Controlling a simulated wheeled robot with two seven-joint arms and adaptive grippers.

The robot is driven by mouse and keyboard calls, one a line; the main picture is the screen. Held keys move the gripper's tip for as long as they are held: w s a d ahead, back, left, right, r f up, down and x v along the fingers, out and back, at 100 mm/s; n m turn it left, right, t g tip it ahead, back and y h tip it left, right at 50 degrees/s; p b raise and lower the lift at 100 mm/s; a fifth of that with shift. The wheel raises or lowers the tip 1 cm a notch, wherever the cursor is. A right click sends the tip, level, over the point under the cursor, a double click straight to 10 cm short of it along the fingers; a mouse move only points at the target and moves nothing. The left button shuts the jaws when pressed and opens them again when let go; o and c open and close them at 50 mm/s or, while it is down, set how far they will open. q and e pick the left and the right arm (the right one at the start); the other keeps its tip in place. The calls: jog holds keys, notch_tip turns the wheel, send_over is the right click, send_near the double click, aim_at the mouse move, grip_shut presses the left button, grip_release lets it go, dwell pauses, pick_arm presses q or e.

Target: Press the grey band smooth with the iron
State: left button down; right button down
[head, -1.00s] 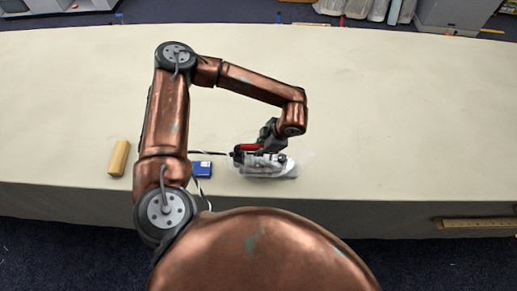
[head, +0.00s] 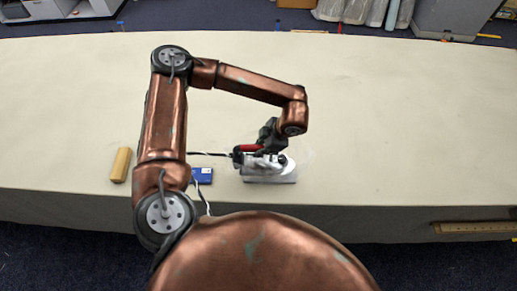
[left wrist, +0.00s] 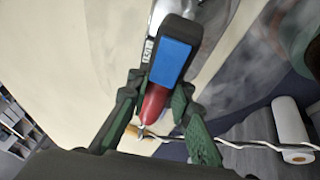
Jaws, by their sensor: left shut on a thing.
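The iron (head: 270,161) has a pale metal body with black and red parts and stands low near the table's front edge. My left gripper (head: 266,141) is above it, shut on its handle. The left wrist view shows the red handle (left wrist: 153,103) between the green-and-black fingers, with a blue panel (left wrist: 171,63) beyond. A flat grey strip (head: 284,180) shows under the iron; I cannot tell whether it is the grey band or the soleplate. Thin haze hangs by the iron in the wrist view. My right gripper is out of view.
A dark cord (head: 208,154) runs left from the iron. The cloth table (head: 410,125) is clear to the right and behind.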

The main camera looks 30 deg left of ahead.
pick_arm(q)
jog(key=shift+r+p, duration=1)
jog(key=shift+r, duration=1.55)
jog(key=shift+f, duration=0.1)
